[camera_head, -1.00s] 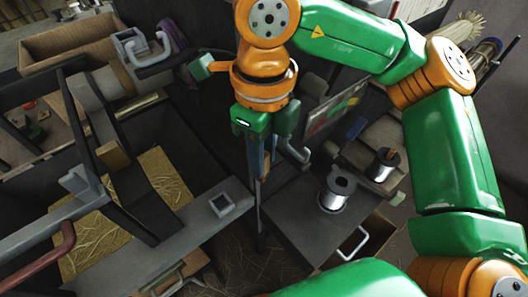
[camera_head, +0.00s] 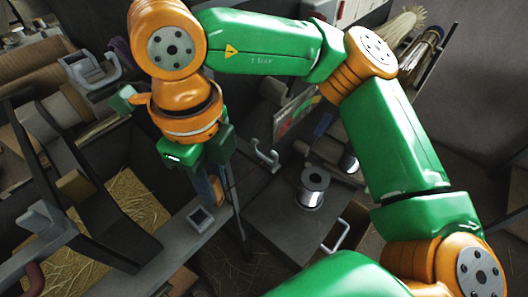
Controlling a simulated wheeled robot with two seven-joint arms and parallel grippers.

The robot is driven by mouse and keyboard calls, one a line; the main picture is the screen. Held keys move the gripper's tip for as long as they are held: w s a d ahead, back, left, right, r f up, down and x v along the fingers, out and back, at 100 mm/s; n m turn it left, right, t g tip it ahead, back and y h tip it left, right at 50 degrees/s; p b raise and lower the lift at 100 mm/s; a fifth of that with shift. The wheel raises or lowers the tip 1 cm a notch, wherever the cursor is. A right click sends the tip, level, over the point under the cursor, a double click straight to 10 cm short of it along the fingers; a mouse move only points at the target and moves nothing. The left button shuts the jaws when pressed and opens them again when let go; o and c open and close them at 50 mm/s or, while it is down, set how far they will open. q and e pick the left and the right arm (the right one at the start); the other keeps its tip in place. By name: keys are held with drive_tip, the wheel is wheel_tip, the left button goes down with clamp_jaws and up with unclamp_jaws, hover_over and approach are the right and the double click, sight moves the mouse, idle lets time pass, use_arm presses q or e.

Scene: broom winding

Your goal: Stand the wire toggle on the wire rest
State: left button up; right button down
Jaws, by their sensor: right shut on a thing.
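My right gripper (camera_head: 213,180) points down near the middle left, above the edge of the grey bench. It is shut on a small wooden-brown piece (camera_head: 217,190), probably the wire toggle, mostly hidden between the fingers. A small square grey socket (camera_head: 200,219) sits on the bench just below and left of the gripper, apart from it. A pale hooked bracket (camera_head: 265,157) stands to the right of the gripper. I cannot tell for sure which of these is the wire rest. My left gripper is not in view.
A spool of silvery wire (camera_head: 313,187) stands on the dark right-hand bench (camera_head: 275,222). A straw-filled bin (camera_head: 125,195) and dark frame bars lie at left. A thin dark upright post (camera_head: 236,205) stands close to the gripper. A pale handle (camera_head: 337,235) juts at lower right.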

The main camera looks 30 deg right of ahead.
drive_tip(key=shift+s+a, duration=0.35)
drive_tip(key=shift+a, duration=0.5)
drive_tip(key=w+a+f+b, duration=0.2)
drive_tip(key=w+f+b, duration=0.2)
drive_tip(key=f, duration=0.5)
drive_tip(key=w, duration=0.2)
drive_tip(key=shift+w+a+f, duration=0.15)
drive_tip(key=shift+w+f, duration=0.2)
